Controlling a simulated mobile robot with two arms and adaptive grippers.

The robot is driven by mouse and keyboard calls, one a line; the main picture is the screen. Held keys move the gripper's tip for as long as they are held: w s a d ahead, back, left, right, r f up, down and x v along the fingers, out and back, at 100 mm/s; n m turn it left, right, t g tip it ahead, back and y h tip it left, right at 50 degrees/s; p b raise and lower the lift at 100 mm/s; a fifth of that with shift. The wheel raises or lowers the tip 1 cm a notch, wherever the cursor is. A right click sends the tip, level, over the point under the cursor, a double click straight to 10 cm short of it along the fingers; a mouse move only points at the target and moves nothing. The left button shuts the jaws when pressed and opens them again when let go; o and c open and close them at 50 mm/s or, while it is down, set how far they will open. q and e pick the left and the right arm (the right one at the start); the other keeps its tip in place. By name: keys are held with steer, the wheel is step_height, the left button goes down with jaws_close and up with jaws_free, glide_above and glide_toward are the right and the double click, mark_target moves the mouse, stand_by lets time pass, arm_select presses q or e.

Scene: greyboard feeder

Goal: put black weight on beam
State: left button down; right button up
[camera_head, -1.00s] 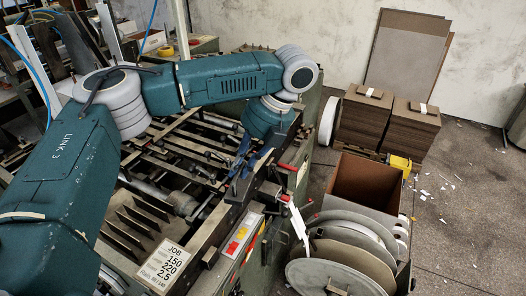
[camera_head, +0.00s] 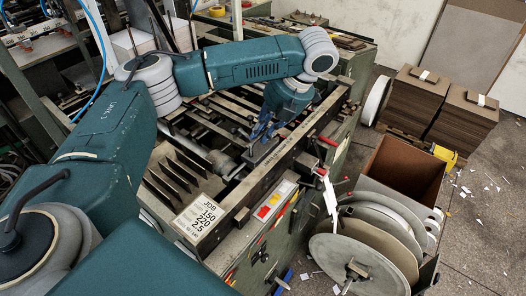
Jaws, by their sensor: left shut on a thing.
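My left gripper (camera_head: 264,132) has blue fingers and points down over the feeder machine. It is shut on a dark block, which I take to be the black weight (camera_head: 262,152); the fingers partly hide it. The beam (camera_head: 292,147) appears to be the long dark bar running diagonally along the machine's near right side. The weight is close to the beam's left side in the picture; I cannot tell whether they touch. My right gripper is not in view.
A job sign (camera_head: 200,218) stands at the machine's front left. Red-tipped levers (camera_head: 326,172) stick up on the right, beside large grey reels (camera_head: 360,262) and an open brown bin (camera_head: 405,170). Board stacks (camera_head: 411,102) stand behind.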

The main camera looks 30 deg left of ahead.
mark_target(265, 147)
arm_select(q)
steer(key=shift+f, duration=2)
step_height(265, 147, down, 3)
steer(key=shift+r+p, duration=0.1)
steer(key=shift+p, duration=0.45)
steer(key=shift+f, duration=0.25)
steer(key=c, duration=1.7)
jaws_free()
steer(key=shift+s, duration=0.1)
steer(key=shift+d, duration=0.1)
steer(key=shift+d+r, duration=0.1)
steer(key=shift+r, duration=0.2)
steer(key=v, duration=1.1)
steer(key=shift+r+b, duration=0.15)
steer(key=shift+b, duration=0.2)
